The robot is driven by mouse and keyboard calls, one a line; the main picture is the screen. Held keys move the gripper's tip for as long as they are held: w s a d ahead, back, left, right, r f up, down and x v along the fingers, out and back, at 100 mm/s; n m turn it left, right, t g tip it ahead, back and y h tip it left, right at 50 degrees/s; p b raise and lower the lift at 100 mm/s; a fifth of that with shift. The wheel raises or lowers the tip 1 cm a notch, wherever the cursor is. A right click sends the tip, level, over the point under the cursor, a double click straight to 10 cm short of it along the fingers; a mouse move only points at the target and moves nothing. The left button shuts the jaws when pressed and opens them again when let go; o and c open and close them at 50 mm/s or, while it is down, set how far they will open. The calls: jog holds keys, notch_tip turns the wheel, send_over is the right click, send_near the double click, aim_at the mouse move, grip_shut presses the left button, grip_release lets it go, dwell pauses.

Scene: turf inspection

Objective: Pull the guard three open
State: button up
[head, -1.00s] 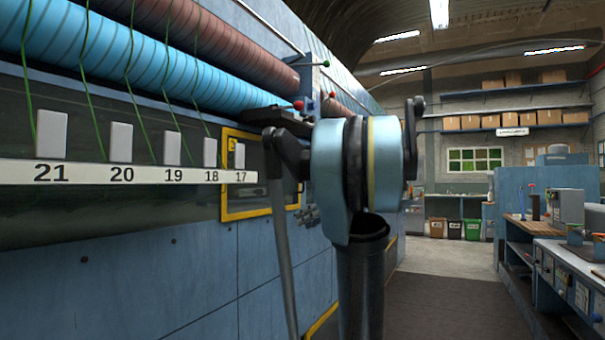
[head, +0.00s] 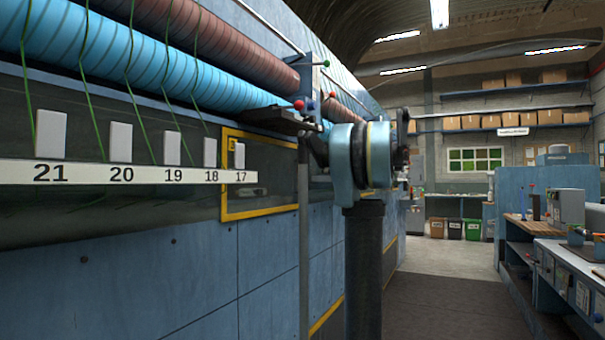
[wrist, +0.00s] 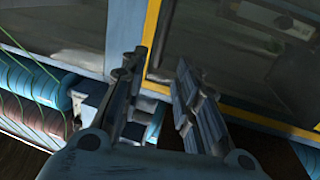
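A guard, a dark panel in a yellow frame (head: 260,214), is set in the blue machine's side in the head view, right of the number strip. No handle is clearly visible.
The white number strip (head: 120,174) runs along the machine at left. Blue yarn rollers (head: 150,70) and red ones (head: 230,50) lie above. Coloured knobs (head: 299,104) stick out near my arm. A workbench (head: 560,245) stands at right, with clear floor (head: 450,305) between.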

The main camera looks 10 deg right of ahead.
jog(key=x, duration=1.2)
jog(key=shift+w+a, duration=0.1)
jog(key=shift+c, duration=0.3)
grip_shut()
